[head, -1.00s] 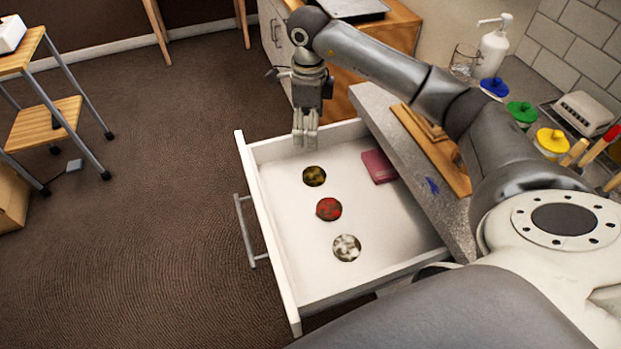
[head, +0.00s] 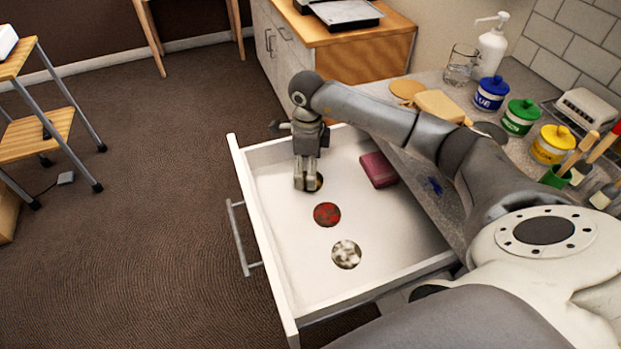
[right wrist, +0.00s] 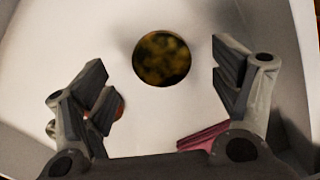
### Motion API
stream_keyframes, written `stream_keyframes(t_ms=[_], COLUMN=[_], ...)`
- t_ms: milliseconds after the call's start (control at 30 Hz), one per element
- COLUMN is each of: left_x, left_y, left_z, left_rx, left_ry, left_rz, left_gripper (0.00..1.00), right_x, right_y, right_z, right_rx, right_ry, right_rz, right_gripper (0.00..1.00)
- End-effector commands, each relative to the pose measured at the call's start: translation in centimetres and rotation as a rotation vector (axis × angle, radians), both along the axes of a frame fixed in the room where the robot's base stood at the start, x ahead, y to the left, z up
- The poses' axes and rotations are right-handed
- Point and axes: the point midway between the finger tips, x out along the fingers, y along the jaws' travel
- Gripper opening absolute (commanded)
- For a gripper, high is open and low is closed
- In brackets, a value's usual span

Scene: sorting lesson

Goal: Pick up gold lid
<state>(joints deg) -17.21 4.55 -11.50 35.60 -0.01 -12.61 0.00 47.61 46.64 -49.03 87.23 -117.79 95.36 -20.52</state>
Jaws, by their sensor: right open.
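The gold lid (head: 319,182) is a dark, mottled gold disc lying flat in the open white drawer (head: 290,290). In the head view my right gripper (head: 306,186) hangs down over it and hides most of it. In the right wrist view the gold lid (right wrist: 162,58) shows whole, beyond and between the spread fingertips of my right gripper (right wrist: 165,85). The fingers are open and empty. A red lid (head: 327,214) and a silvery white lid (head: 346,254) lie in the same drawer, nearer me. My left gripper is not in view.
A dark pink box (head: 379,170) lies in the drawer against the counter side. The drawer walls stand around the lids. The counter holds blue (head: 490,94), green (head: 519,118) and yellow (head: 552,145) lidded jars. The drawer floor around the lids is mostly clear.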

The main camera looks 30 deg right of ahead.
Motion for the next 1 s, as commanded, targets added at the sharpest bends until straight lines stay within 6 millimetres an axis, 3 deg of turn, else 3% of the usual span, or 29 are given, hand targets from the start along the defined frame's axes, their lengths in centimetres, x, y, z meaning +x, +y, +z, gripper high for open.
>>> stream_keyframes(t_ms=[200,467,800,1000], left_x=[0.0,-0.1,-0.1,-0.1], left_y=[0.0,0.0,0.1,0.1], left_z=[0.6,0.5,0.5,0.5], left_rx=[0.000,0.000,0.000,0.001], left_ry=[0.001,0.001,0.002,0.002], left_rz=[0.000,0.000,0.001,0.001], left_gripper=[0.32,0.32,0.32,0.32], right_x=[-0.2,-0.1,-0.1,-0.1], right_y=[-0.1,-0.2,-0.2,-0.2], right_z=[-2.6,-2.9,-2.9,-2.9], right_rx=[0.001,-0.001,-0.001,-0.001], right_ry=[0.002,-0.001,-0.001,-0.001], right_rz=[-0.001,0.000,-0.001,-0.001], right_gripper=[0.83,0.83,0.41,0.41])
